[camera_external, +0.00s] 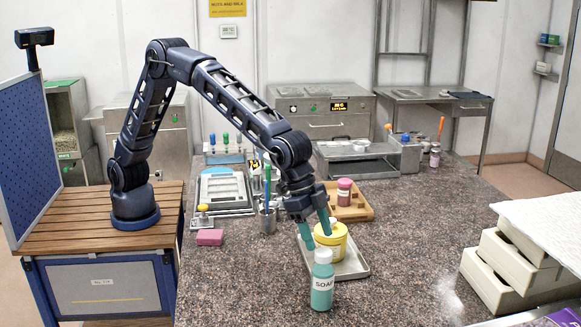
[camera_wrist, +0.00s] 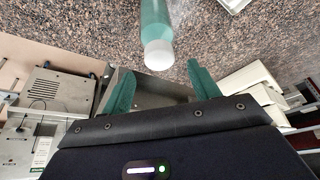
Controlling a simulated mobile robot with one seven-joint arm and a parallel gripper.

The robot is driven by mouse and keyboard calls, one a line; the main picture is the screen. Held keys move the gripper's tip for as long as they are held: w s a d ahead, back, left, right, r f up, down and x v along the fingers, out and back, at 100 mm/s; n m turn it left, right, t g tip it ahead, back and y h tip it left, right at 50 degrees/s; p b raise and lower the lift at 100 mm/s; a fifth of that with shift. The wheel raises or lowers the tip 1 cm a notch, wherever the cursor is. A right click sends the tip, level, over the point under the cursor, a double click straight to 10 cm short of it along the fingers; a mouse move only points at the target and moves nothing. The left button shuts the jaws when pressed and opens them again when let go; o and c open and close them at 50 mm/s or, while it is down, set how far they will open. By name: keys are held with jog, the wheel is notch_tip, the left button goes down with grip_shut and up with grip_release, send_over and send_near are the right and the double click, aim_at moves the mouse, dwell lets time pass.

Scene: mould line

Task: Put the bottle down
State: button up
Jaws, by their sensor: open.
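The teal soap bottle (camera_external: 322,287) with a white cap stands upright on the speckled counter (camera_external: 410,260), just in front of the metal tray. My gripper (camera_external: 316,238) is above and slightly behind the bottle, with its teal fingers apart and nothing between them. In the wrist view the bottle (camera_wrist: 155,20) lies beyond the open fingertips (camera_wrist: 160,68), its white cap toward me. The fingers look clear of the cap there.
A yellow tub (camera_external: 332,243) sits on the metal tray (camera_external: 350,267) close behind my fingers. A wooden rack (camera_external: 362,210) holds a pink-labelled jar (camera_external: 344,192). A pen cup (camera_external: 267,220) stands left. Pale trays (camera_external: 490,270) are stacked right. The counter right of the bottle is clear.

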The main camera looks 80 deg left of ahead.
jog(key=v, duration=0.7)
jog(key=a+r+n, duration=0.1)
jog(key=a+r, duration=0.3)
jog(key=a, duration=0.7)
jog(key=a+r+n, duration=0.1)
jog(key=a+r, duration=0.3)
jog(key=a, duration=0.7)
jog(key=s+a+r+n+t+y, duration=0.1)
jog(key=s+a+r, duration=0.15)
jog(key=a, duration=0.65)
jog(key=s+a+r+n+y, duration=0.1)
jog(key=s+a, duration=0.3)
jog(key=a, duration=0.5)
jog(key=s+a+f+n, duration=0.2)
jog(key=s+a+f, duration=0.1)
jog(key=s+a, duration=0.8)
jog(key=s+a+f+n+y, duration=0.1)
jog(key=s+a+f+n, duration=0.2)
jog(key=s+a, duration=0.9)
jog(key=shift+s+f, duration=0.8)
jog(key=shift+s, duration=0.35)
